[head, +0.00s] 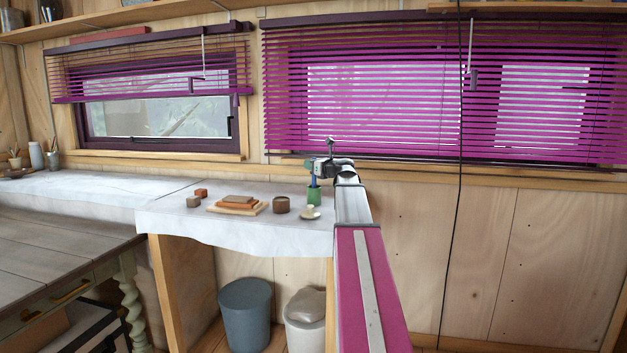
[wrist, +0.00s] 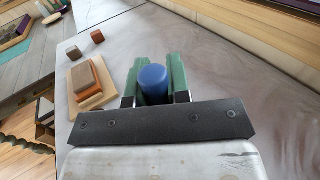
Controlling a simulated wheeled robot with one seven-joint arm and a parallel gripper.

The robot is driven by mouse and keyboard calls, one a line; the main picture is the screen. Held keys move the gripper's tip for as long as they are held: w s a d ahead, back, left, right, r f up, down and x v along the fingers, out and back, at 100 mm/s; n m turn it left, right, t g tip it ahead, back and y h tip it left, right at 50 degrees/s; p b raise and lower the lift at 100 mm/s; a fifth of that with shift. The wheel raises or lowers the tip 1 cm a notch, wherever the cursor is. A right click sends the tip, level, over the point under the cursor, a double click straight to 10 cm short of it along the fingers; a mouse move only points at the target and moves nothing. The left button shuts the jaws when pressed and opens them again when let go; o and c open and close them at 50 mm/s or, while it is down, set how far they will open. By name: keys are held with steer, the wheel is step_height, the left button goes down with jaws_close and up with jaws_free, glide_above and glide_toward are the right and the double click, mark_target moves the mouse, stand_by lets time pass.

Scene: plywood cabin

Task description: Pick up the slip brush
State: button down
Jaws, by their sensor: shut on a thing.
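The slip brush shows as a blue, round-ended handle (wrist: 153,80) between the two green fingers of my gripper (wrist: 154,88) in the wrist view. In the head view my gripper (head: 314,167) is at the right end of the white-covered counter (head: 165,215). My gripper is shut on the handle.
A wall and purple blinds (head: 400,95) rise behind the counter.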

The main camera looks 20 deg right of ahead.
step_height(320, 180, up, 10)
stand_by(0.6)
stand_by(0.7)
